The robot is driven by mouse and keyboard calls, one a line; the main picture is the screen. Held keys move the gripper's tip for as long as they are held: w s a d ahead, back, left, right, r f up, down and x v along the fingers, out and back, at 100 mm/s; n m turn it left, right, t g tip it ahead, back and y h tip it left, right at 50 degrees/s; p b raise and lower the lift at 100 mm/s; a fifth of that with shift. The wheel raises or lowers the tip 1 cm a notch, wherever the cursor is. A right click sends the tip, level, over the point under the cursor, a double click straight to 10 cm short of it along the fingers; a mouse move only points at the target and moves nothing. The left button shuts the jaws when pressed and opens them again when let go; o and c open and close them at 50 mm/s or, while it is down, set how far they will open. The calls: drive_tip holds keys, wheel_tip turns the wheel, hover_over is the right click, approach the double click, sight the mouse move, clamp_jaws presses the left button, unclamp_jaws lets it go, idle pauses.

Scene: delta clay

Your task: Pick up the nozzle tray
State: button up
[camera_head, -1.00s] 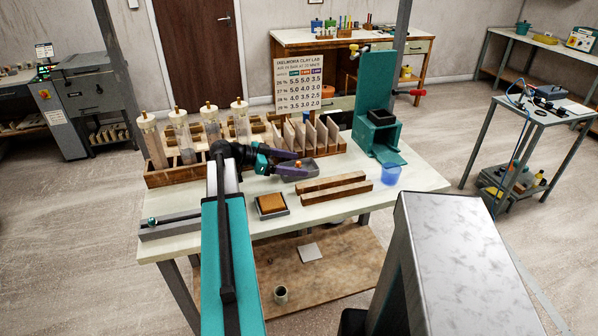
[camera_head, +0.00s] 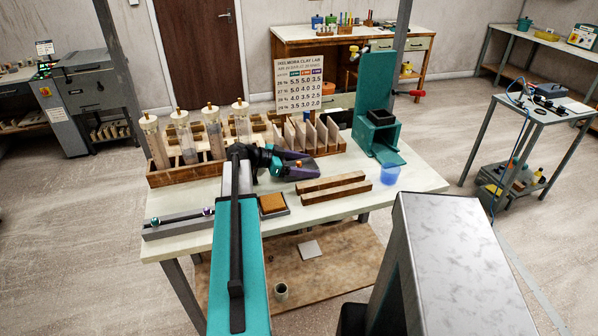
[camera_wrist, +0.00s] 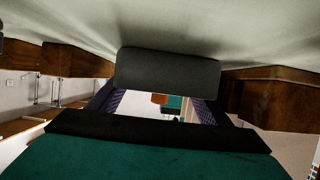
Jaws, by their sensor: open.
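The nozzle tray is a small grey tray. In the wrist view a dark grey block (camera_wrist: 168,72), which looks like its side, spans the space in front of my fingers. In the head view it is mostly hidden behind my purple fingers, and only a small orange-brown nozzle top (camera_head: 299,163) shows between them. My gripper (camera_head: 307,167) is low over the white table (camera_head: 240,232), at the tray.
Behind is a wooden rack (camera_head: 160,177) with clear tubes and upright boards. A small tray with an orange-brown block (camera_head: 272,203) and a grey rail (camera_head: 180,226) are in front.

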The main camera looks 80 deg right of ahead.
drive_tip(key=c, duration=0.8)
drive_tip(key=shift+r, duration=0.2)
drive_tip(key=shift+r+b, duration=0.8)
drive_tip(key=shift+r, duration=0.6)
drive_tip(key=s+a+b, duration=0.1)
drive_tip(key=s+a, duration=0.1)
drive_tip(key=s, duration=0.2)
drive_tip(key=s+a+r+b, duration=0.1)
drive_tip(key=s+a, duration=0.2)
drive_tip(key=s, duration=0.2)
drive_tip(key=s+a+b, duration=0.2)
drive_tip(key=s+a, duration=0.1)
drive_tip(key=s, duration=0.1)
drive_tip(key=shift+s+r, duration=0.4)
